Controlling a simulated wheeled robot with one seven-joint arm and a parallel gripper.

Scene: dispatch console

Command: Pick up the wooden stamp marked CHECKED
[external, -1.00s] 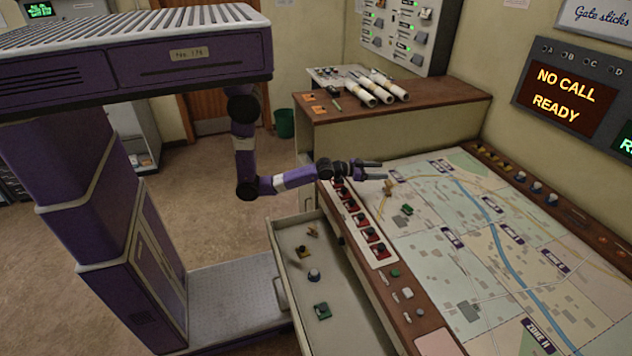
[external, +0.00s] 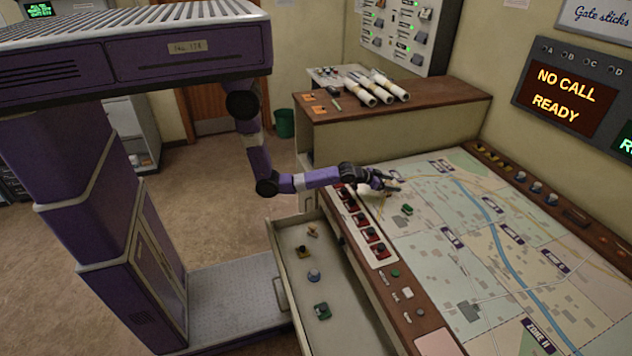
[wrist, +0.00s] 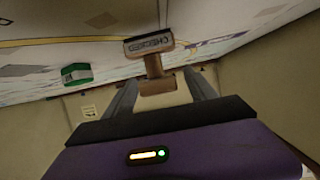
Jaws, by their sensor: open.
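The wooden stamp marked CHECKED (wrist: 150,43) shows in the wrist view, with its label block and its brown handle between my fingers. In the external view my gripper (external: 386,184) is low over the upper left part of the map table and largely covers the stamp. In the wrist view my gripper (wrist: 160,88) is open, with one finger on each side of the stamp. I cannot tell whether either finger touches it.
A green block (wrist: 76,74) lies beside the stamp; it also shows on the map table (external: 570,270) in the external view. Red switches (external: 360,222) line the table's near edge. An open drawer (external: 345,305) holds several small stamps. Rolled papers (external: 372,88) lie on the cabinet behind.

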